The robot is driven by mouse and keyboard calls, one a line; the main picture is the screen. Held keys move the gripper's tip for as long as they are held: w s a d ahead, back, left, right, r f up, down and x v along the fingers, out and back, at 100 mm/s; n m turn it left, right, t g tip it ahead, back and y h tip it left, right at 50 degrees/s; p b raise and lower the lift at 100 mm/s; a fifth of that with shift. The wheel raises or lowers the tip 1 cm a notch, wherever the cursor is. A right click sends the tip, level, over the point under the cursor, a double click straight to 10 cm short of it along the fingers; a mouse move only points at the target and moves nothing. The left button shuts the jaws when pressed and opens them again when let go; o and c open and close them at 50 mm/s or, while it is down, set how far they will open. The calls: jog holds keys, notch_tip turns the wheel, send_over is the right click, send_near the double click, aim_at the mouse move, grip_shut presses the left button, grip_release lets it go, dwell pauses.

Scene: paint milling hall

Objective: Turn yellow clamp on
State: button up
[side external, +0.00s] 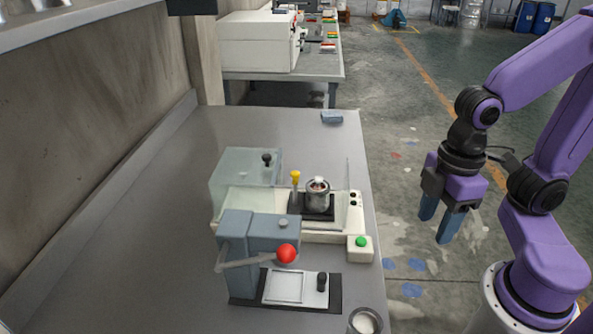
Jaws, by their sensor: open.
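The yellow clamp (295,178) is a small yellow knob on a pale post. It stands on a cream machine base (235,208), just left of a metal can (317,194) on a dark plate. Whether the clamp is on or off I cannot tell from this view. My gripper (441,229) hangs at the right, pointing down, with two blue fingers apart and nothing between them. It is off the table's right edge, well to the right of the clamp and touching nothing.
In front of the clamp stands a grey-blue press (262,232) with a red-ball lever (286,253). A green button box (360,249) and an open can (365,321) sit near the right edge. A blue block (332,118) lies at the back. The table's left side is clear.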

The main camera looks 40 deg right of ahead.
jog(key=w+a+r+y, duration=0.1)
jog(key=w+a+r, duration=0.2)
jog(key=w, duration=0.5)
notch_tip(320, 180, up, 6)
jog(key=t+y, duration=0.2)
send_over(296, 172)
jog(key=s+d, duration=0.4)
jog(key=d, duration=0.2)
jog(key=x, duration=1.1)
jog(key=w+x, duration=0.1)
jog(key=x, duration=0.5)
jog(key=shift+a, duration=0.25)
grip_shut()
